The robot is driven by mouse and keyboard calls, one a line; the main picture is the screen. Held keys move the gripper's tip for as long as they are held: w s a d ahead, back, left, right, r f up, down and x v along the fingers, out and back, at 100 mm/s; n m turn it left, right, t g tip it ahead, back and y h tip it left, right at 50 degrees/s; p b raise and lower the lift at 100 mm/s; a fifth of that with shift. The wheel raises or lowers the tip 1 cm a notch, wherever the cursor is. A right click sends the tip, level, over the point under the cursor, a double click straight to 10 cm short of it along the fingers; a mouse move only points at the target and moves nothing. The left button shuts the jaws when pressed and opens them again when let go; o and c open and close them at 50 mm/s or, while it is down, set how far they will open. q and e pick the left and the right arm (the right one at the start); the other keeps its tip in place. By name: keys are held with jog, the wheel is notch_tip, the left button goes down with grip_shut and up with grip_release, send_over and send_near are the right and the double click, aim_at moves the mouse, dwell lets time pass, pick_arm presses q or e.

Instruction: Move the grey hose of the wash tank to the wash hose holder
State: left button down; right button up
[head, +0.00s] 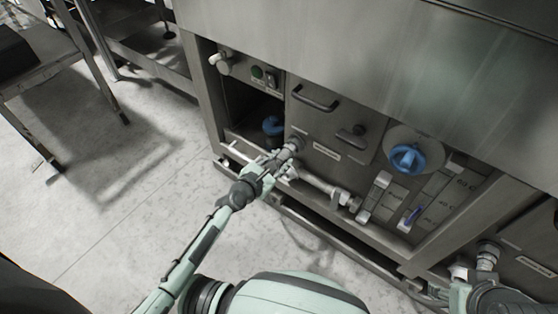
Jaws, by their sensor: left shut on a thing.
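My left gripper (286,163) reaches the lower front of the steel washer and is shut on the grey hose (325,187). The hose runs from the gripper to the right, low along the front, to a fitting near the metal brackets. A round grey fitting (293,144) sits right above the gripper; I cannot tell whether it is the hose end or a separate port. My fingers hide the grasp itself. I cannot clearly identify the wash hose holder. My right gripper (465,272) is at the bottom right, partly hidden by its arm, beside another grey pipe fitting (488,253).
A low frame rail (335,243) runs along the floor. Clear floor lies left, with a table (60,70) beyond.

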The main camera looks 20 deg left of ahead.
dwell(0.4)
pick_arm(q)
jog(key=c, duration=1.1)
grip_release()
jog(key=shift+c, duration=0.2)
jog(key=v, duration=1.2)
